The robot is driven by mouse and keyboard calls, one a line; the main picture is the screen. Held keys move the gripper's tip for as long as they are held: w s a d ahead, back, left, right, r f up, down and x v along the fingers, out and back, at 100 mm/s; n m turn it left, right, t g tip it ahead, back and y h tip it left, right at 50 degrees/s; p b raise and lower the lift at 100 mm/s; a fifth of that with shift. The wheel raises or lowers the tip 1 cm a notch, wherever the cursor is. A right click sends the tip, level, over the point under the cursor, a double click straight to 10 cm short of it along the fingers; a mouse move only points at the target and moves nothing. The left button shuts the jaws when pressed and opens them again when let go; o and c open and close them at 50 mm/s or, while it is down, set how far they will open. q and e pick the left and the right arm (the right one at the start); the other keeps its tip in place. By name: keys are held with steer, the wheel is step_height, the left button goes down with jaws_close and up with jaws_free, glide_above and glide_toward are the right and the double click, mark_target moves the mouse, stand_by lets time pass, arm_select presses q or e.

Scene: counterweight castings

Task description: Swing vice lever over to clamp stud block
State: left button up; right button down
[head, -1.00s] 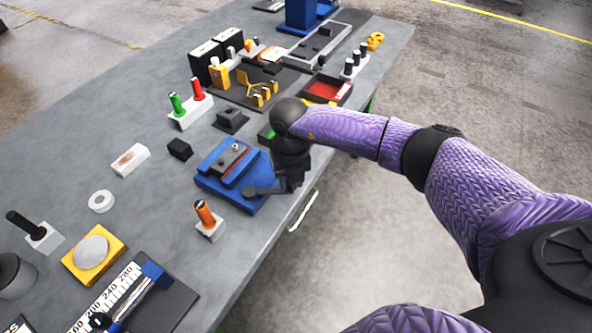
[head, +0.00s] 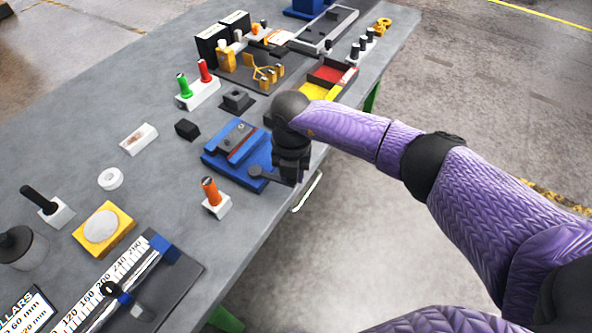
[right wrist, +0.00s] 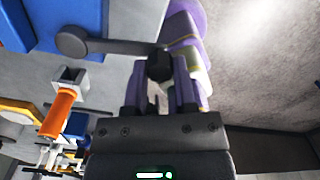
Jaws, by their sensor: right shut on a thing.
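The blue vice (head: 219,167) lies near the table's right edge, with a grey block and a thin red strip on its top; the stud block's exact seating is too small to tell. The dark vice lever (head: 270,174) runs from its round pivot at the vice's near end out toward the table edge. My right gripper (head: 290,178) is at the lever's outer end. In the right wrist view, the lever (right wrist: 115,46) reaches my right gripper (right wrist: 160,75), whose fingers are shut around its black knob (right wrist: 160,64). My left gripper is out of view.
An orange-handled piece in a white block (head: 210,190) stands close by the vice's near side. A small black block (head: 187,129) and a dark grey block (head: 237,100) lie beyond it. A red and yellow tray (head: 327,78) is behind my forearm. Open floor lies right of the table.

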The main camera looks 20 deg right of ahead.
steer(key=shift+c, duration=2.1)
jaws_free()
step_height(320, 180, up, 10)
steer(key=p, duration=0.1)
steer(key=shift+p, duration=0.3)
